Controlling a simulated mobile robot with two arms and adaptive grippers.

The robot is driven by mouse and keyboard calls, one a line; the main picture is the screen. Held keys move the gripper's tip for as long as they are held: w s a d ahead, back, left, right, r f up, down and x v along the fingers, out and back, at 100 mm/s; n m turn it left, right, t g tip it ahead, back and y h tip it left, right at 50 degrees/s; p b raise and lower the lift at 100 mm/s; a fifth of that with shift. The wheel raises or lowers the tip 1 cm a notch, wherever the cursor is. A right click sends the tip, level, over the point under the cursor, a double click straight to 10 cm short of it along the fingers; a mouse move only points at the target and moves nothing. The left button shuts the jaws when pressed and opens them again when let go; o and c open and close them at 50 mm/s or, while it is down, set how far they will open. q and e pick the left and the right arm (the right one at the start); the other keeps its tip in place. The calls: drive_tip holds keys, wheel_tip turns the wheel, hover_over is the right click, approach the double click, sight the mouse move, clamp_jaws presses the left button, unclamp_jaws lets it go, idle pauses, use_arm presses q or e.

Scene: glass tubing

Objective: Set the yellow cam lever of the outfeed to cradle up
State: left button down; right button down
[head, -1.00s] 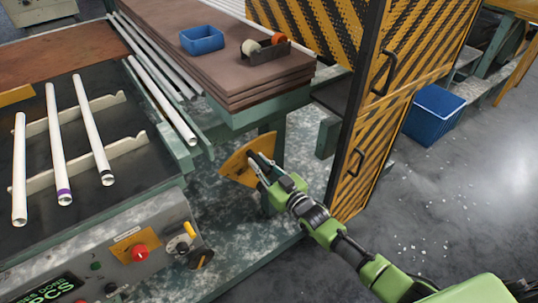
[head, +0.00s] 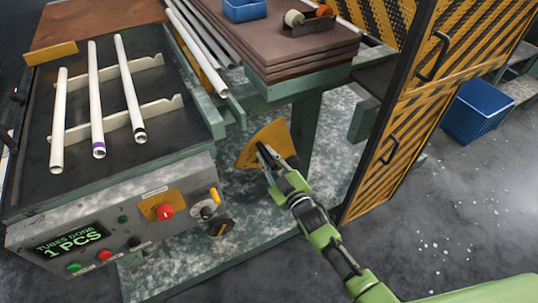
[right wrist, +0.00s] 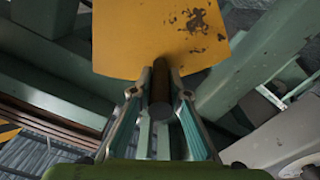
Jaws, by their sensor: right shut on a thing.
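The yellow cam lever (head: 271,140) is a fan-shaped plate low beside the green frame, right of the machine's control panel. In the right wrist view its scuffed yellow plate (right wrist: 150,38) fills the top middle, with a dark brown round handle (right wrist: 160,88) in front of it. My right gripper (head: 265,156) is at the plate. In the wrist view the fingers of my right gripper (right wrist: 160,92) stand on either side of the handle, shut on it. The lever's pivot is hidden. My left gripper is not in view.
Three white tubes (head: 97,100) lie on notched rails on the dark bed. The control panel (head: 110,225) has knobs, buttons and a display reading "TUBES DONE 1 PCS". A board stack (head: 290,55) stands above the lever. A yellow-black striped cabinet door (head: 400,125) stands close right of my arm.

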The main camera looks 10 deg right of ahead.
drive_tip(key=shift+a+f, duration=0.1)
drive_tip(key=c, duration=1.9)
unclamp_jaws()
drive_tip(key=shift+s, duration=0.1)
drive_tip(key=v, duration=1.2)
